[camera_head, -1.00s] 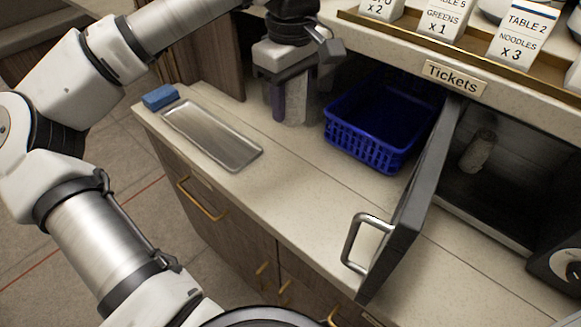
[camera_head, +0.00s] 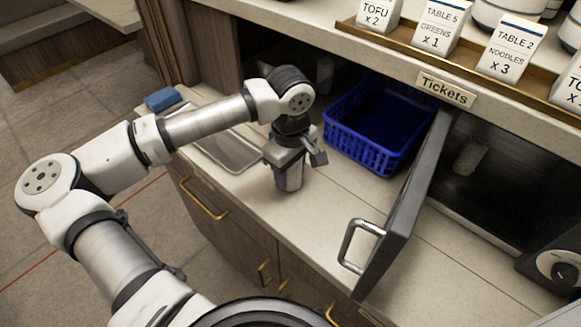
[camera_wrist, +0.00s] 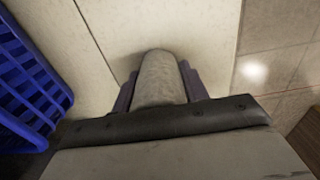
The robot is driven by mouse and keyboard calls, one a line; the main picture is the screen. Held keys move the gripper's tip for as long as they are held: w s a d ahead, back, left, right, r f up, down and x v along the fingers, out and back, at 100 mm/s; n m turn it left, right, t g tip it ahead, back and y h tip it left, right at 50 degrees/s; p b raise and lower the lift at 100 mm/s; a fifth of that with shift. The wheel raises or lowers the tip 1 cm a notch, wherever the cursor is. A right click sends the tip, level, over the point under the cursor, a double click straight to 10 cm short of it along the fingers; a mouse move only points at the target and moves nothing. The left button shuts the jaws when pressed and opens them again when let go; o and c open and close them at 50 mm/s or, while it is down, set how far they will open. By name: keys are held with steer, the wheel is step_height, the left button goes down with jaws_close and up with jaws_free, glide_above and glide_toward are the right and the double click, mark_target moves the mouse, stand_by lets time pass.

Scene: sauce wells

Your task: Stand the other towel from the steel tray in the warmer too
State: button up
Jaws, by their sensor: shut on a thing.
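My gripper (camera_head: 289,176) is shut on a grey rolled towel, held over the counter between the steel tray and the warmer. The held towel (camera_wrist: 160,78) shows between the fingers in the wrist view; the head view mostly hides it behind the gripper. The steel tray (camera_head: 232,150) is partly hidden by my arm, and its visible part is bare. The warmer (camera_head: 510,190) is on the right with its dark door (camera_head: 405,215) swung open. Another rolled towel (camera_head: 470,157) stands inside it, slightly tilted in the picture.
A blue basket (camera_head: 365,152) stands behind my gripper, left of the open door; it also shows at the left in the wrist view (camera_wrist: 28,85). The door handle (camera_head: 355,245) sticks out toward the left. A blue sponge (camera_head: 162,99) lies by the tray. A shelf with tickets (camera_head: 440,25) overhangs the back.

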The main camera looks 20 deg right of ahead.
steer(key=shift+f+b, duration=0.25)
steer(key=shift+b, duration=0.15)
steer(key=o, duration=1)
steer(key=shift+r, duration=0.1)
steer(key=shift+r+p, duration=0.1)
steer(key=shift+p, duration=0.2)
